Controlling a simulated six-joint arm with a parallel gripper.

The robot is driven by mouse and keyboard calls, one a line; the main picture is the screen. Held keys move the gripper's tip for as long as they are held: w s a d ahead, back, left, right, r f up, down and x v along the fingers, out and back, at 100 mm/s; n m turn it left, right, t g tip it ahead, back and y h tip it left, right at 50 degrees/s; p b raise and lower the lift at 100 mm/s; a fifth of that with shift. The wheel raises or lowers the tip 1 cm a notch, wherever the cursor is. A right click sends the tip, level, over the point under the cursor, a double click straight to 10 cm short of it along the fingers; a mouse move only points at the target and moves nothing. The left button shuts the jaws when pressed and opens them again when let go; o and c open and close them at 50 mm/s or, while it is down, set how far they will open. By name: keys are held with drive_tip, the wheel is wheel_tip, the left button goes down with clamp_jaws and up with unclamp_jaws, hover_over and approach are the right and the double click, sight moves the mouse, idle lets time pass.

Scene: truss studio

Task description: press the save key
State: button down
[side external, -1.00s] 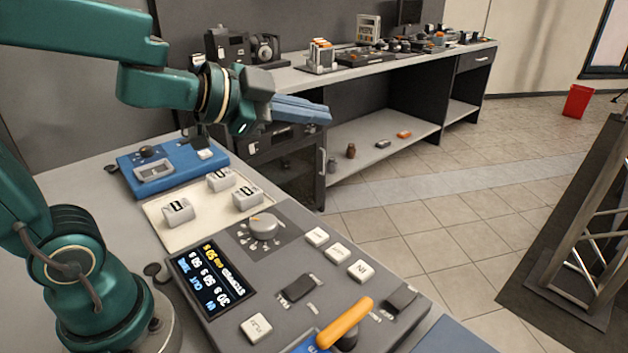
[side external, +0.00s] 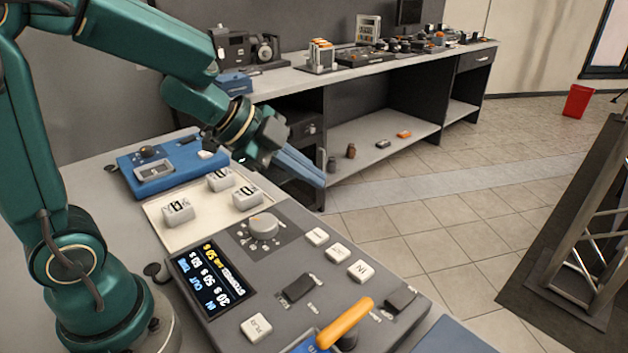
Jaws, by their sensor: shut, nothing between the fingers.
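A grey console (side external: 225,255) stands on the bench in front of my arm. It has three pale keys in a slanting row: one at the back (side external: 317,237), a middle one (side external: 338,252) and a front one (side external: 361,272) that seems to read IN. Another pale key (side external: 256,328) sits near the left front. The lettering is too small and turned to tell which is the save key. My gripper (side external: 318,181) has blue fingers, is shut and empty, and points down to the right in the air, behind the console and apart from the keys.
The console also carries a lit display (side external: 208,277), a round knob (side external: 263,226) and an orange lever (side external: 345,322). Behind it are a cream tray (side external: 160,213) with white blocks and a blue device (side external: 128,172). A long cluttered workbench (side external: 335,85) runs along the wall.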

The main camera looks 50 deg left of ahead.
sight(310, 235)
drive_tip(key=shift+f, duration=4.35)
drive_tip(key=shift+f, duration=0.4)
drive_tip(key=shift+f, duration=0.45)
drive_tip(key=shift+r, duration=0.9)
drive_tip(key=shift+r, duration=2.5)
